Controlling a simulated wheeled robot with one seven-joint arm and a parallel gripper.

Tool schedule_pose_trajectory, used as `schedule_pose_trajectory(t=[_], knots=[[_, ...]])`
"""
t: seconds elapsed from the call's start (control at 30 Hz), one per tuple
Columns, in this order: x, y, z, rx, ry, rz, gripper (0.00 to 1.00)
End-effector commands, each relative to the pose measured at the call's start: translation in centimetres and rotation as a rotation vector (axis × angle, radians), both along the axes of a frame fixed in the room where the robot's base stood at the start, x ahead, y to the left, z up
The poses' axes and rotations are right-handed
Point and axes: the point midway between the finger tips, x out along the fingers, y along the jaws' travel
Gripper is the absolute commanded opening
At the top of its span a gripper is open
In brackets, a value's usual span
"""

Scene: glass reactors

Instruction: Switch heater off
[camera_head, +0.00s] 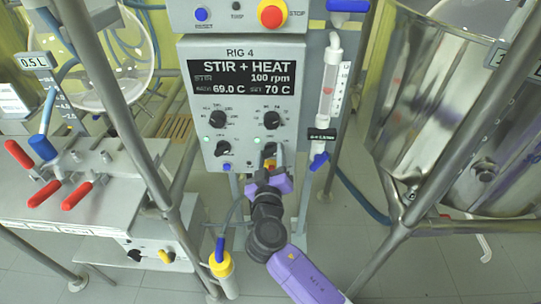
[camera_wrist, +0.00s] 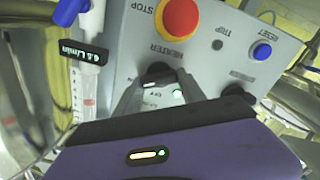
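The heater knob (camera_wrist: 158,74) is black and round, on the grey Rig 4 panel (camera_head: 240,95), under a label reading HEATER in the upside-down wrist view. A small green light (camera_wrist: 178,93) glows beside it. The display (camera_head: 245,77) reads STIR + HEAT, 100 rpm, 69.0 C, set 70 C. My gripper (camera_wrist: 160,82) is at the panel with its two fingers apart, one on each side of the heater knob. I cannot tell whether they touch it. In the head view my gripper (camera_head: 269,168) covers the panel's lower right, hiding part of the knob.
A red stop button (camera_wrist: 180,20) sits close to the heater knob, with a blue reset button (camera_wrist: 262,51) farther right. Another knob (camera_head: 223,148) is left of my gripper. A flow meter (camera_head: 327,90) stands at the panel's right. A steel vessel (camera_head: 430,90) and frame poles flank the rig.

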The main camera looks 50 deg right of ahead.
Motion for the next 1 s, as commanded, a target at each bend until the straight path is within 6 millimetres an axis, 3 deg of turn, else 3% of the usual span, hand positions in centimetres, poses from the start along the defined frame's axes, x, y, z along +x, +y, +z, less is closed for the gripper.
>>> schedule_pose_trajectory(t=[0.07,0.47,1.0], knots=[[-0.01,0.02,0.0,0.0,0.0,0.0,0.07],[-0.01,0.05,0.02,-0.052,0.066,0.0,0.07],[0.1,0.21,0.01,-0.337,0.432,0.002,0.07]])
